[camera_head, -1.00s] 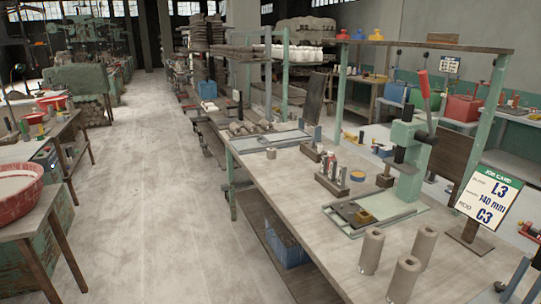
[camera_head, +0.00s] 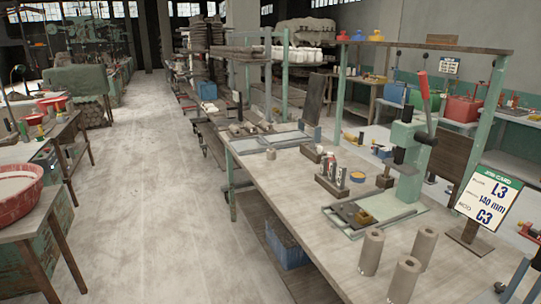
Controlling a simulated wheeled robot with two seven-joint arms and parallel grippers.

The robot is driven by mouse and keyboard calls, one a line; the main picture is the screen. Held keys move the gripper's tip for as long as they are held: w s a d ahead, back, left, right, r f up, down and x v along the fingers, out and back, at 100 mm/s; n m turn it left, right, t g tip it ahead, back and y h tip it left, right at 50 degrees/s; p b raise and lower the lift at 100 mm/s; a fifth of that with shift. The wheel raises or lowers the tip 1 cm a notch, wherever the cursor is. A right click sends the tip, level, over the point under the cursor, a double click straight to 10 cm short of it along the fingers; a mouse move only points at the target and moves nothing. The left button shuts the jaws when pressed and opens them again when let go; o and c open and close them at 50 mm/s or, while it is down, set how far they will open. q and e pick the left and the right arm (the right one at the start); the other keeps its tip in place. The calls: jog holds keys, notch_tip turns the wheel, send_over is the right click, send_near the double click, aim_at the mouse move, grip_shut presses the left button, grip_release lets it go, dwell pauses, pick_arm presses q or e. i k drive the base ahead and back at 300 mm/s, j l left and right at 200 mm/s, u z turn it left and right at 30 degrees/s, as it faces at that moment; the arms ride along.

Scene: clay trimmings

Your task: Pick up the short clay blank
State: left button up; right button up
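Three upright grey-brown clay cylinders with a dark hole in the top stand at the front of the workbench: a left one (camera_head: 371,252), a right one (camera_head: 424,246) and a nearest one (camera_head: 404,281), cut off by the lower edge. They look close in height, and I cannot tell which is the short blank. Several smaller clay-coloured pieces (camera_head: 250,127) lie at the bench's far end.
The workbench (camera_head: 290,190) carries a green press (camera_head: 408,160) with a red lever, a bottle holder (camera_head: 332,187) and a job card (camera_head: 488,198) reading L3, 140 mm, C3. A red basin (camera_head: 22,205) stands at left. The floor aisle (camera_head: 140,190) is clear.

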aim_at(270, 152)
jog(key=i+j+u, duration=0.4)
jog(key=i, duration=0.3)
jog(key=i+u, duration=0.4)
jog(key=i, duration=0.3)
jog(key=i+j+z, duration=0.15)
jog(key=i, duration=0.3)
jog(key=i+z, duration=0.2)
jog(key=i, duration=0.25)
jog(key=i+j+z, duration=0.15)
jog(key=i, duration=0.25)
jog(key=i+j+z, duration=0.15)
jog(key=i+j, duration=0.2)
jog(key=i, duration=0.05)
